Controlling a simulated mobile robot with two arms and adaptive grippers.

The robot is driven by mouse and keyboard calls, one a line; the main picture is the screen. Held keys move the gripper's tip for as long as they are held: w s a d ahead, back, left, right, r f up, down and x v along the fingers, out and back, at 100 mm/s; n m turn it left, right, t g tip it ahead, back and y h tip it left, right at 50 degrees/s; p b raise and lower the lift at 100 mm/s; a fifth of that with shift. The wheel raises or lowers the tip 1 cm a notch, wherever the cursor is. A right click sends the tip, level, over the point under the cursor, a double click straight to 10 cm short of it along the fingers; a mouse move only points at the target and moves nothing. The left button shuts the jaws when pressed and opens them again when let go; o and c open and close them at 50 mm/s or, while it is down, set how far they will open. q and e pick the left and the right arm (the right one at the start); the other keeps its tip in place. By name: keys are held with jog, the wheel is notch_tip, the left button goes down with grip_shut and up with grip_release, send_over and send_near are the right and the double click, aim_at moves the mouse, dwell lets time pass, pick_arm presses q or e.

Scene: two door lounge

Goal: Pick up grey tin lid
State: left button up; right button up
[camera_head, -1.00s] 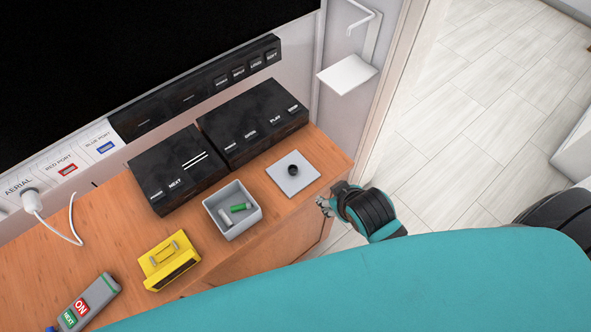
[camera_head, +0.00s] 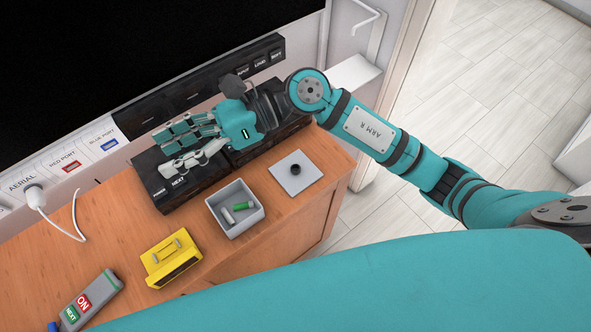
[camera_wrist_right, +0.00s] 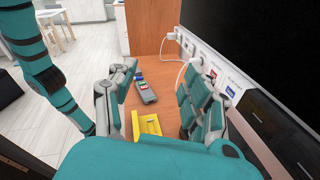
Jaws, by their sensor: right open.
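The grey tin lid (camera_head: 308,179), a flat square plate with a black round knob, lies on the wooden cabinet near its right end. The open grey tin (camera_head: 238,228) stands to its left with a green battery and a grey one inside. My right gripper (camera_head: 171,151) is open and empty, above the left black box, with its fingers pointing left. It is up and to the left of the lid, apart from it. In the right wrist view my gripper's fingers (camera_wrist_right: 155,112) are spread, and the lid is not visible there. My left gripper is not in view.
The black boxes (camera_head: 180,196) stand along the wall below the dark screen (camera_head: 150,45). A yellow case (camera_head: 172,257) and a grey remote (camera_head: 100,292) lie to the left on the cabinet (camera_head: 40,258). A white cable hangs from the aerial socket. The wood around the lid is clear.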

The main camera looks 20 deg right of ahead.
jog(key=w+d+f+n+h, duration=0.2)
jog(key=d+f+n+h, duration=0.2)
jog(key=d+f+h, duration=0.3)
jog(key=n+t+h, duration=0.2)
jog(key=h, duration=0.7)
send_over(296, 168)
notch_tip(296, 168, down, 4)
jog(key=f, duration=0.3)
jog(key=f+p, duration=0.1)
jog(key=f, duration=0.3)
jog(key=f+p, duration=0.1)
jog(key=f, duration=0.3)
jog(key=shift+d+f, duration=0.1)
jog(key=shift+d, duration=0.15)
jog(key=f, duration=0.1)
jog(key=f+p, duration=0.1)
jog(key=f, duration=0.1)
jog(key=f+p, duration=0.1)
jog(key=shift+a+f, duration=0.25)
jog(key=shift+a, duration=0.05)
jog(key=shift+f, duration=0.55)
grip_shut()
